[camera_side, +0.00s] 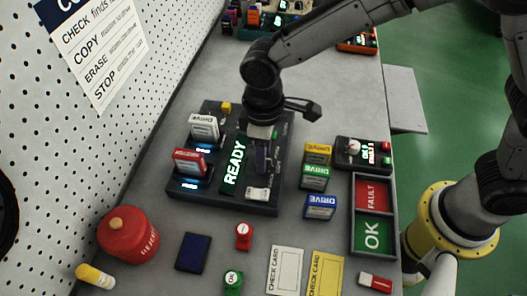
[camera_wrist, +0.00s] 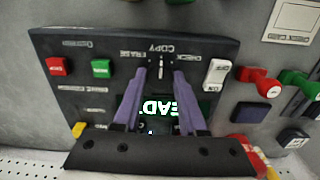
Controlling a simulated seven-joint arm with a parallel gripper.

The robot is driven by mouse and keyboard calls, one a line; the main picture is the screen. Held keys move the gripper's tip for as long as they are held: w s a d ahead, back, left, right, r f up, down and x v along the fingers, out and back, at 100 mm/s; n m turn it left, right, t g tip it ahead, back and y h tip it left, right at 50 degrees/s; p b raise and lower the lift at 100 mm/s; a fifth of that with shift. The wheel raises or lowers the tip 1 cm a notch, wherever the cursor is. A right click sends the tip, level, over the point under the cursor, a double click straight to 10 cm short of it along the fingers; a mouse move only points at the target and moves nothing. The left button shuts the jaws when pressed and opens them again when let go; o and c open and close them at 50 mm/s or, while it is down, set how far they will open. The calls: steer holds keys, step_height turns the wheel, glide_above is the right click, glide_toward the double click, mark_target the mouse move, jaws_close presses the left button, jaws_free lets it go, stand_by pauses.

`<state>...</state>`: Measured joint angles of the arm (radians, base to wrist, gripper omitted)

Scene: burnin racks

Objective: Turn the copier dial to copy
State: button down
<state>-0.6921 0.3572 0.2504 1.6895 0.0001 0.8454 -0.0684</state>
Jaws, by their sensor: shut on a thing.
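The copier (camera_side: 262,208) is a dark box with a lit green READY screen (camera_side: 233,166); it also shows in the wrist view (camera_wrist: 80,42). My gripper (camera_side: 263,165) reaches down onto its right part. In the wrist view its two purple fingers (camera_wrist: 160,75) are closed around the small dark dial (camera_wrist: 160,68). The dial's pale mark seems to line up with the COPY label (camera_wrist: 160,48), between ERASE and CHECK. The fingers hide the dial in the side view. A white drive (camera_side: 204,127) and a red master drive (camera_side: 190,162) stand in the copier's slots.
A white on/off switch (camera_wrist: 215,74), a red button (camera_wrist: 56,66) and a green button (camera_wrist: 100,68) sit near the dial. Several drives (camera_side: 318,165) stand right of the copier, by a tester (camera_side: 362,153) and the FAULT and OK trays (camera_side: 372,232). A red tin (camera_side: 128,238) stands front left.

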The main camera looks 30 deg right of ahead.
steer(key=shift+r, duration=0.1)
stand_by(0.4)
steer(key=shift+c, duration=2.3)
jaws_free()
step_height(320, 180, up, 14)
